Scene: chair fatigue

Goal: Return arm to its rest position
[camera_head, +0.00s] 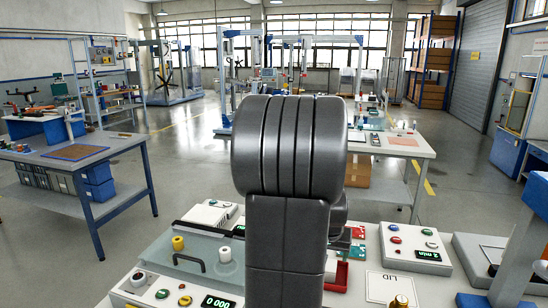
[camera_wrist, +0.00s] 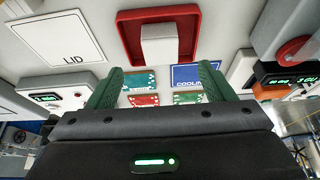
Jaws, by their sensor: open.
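My arm stands upright in the middle of the head view and hides my gripper there. In the wrist view my gripper (camera_wrist: 157,80) shows two green fingers spread wide apart with nothing held between them. Beyond the fingers is a red tray (camera_wrist: 133,56) with a pale block (camera_wrist: 165,45) in it. Small green and red cards (camera_wrist: 142,99) and a blue sign (camera_wrist: 194,74) reading "COOL..." show between and behind the fingers. I cannot tell the gap between the fingers and the worktop.
A white square marked LID (camera_head: 390,288) lies right of my arm on the worktop. Button boxes with green displays stand on both sides, one at the right (camera_head: 415,248). A clear lid (camera_head: 200,262) with yellow and white knobs is at left. Other benches stand behind.

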